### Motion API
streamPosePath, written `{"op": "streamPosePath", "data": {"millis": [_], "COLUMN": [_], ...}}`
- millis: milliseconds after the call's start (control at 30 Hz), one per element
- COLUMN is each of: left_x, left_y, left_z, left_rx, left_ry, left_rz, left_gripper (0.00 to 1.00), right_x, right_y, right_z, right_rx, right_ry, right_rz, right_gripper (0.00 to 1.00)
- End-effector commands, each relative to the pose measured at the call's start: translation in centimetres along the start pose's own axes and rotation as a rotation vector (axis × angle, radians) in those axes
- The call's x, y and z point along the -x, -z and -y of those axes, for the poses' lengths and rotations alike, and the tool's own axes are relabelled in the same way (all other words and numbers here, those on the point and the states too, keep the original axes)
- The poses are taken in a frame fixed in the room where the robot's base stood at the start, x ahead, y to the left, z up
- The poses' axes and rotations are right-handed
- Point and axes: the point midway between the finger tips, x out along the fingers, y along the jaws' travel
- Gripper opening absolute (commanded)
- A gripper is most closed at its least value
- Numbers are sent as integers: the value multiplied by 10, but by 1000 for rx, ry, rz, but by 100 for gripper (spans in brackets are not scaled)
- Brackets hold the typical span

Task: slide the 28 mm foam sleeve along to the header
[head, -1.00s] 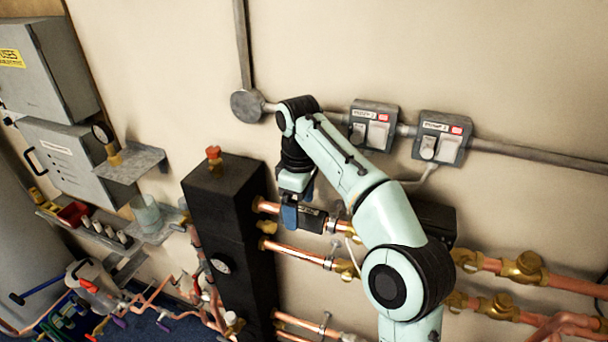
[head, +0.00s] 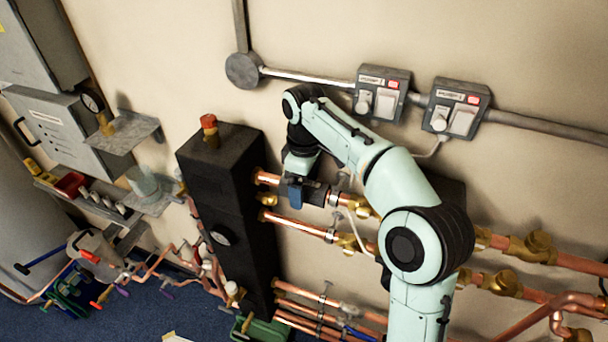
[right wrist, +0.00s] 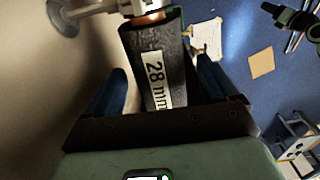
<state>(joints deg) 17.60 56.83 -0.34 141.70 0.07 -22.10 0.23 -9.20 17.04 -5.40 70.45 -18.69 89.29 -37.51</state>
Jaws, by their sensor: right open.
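The 28 mm foam sleeve (head: 317,194) is a short dark tube around the upper copper pipe, just right of the tall black header (head: 207,178). A stretch of bare copper shows between the sleeve and the header. My right gripper (head: 295,188) is at the sleeve's header-side end, partly hiding it. In the right wrist view the sleeve (right wrist: 152,62), with its white "28 mm" label, lies between the two blue fingers of the open gripper (right wrist: 163,88). Dark gaps show on both sides of it. My left gripper is not in view.
A pipe clip (head: 337,190) stands close to the sleeve's right end. A second copper pipe (head: 300,227) runs below. Two grey switch boxes (head: 381,93) are on the wall above.

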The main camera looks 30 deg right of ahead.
Motion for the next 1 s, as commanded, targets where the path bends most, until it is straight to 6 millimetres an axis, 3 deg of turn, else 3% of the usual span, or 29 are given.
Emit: {"op": "streamPosePath", "data": {"millis": [300, 467, 500, 1000], "left_x": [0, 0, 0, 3], "left_y": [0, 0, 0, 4], "left_z": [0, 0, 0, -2], "left_rx": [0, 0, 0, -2], "left_ry": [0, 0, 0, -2], "left_rz": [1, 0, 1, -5], "left_gripper": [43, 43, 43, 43], "right_x": [-2, -2, -2, -1], "right_y": [0, 0, 0, 11], "right_z": [0, 0, 0, 0], "right_rx": [0, 0, 0, 1], "right_ry": [0, 0, 0, 0], "right_rz": [0, 0, 0, 0], "right_gripper": [84, 32, 28, 27]}}
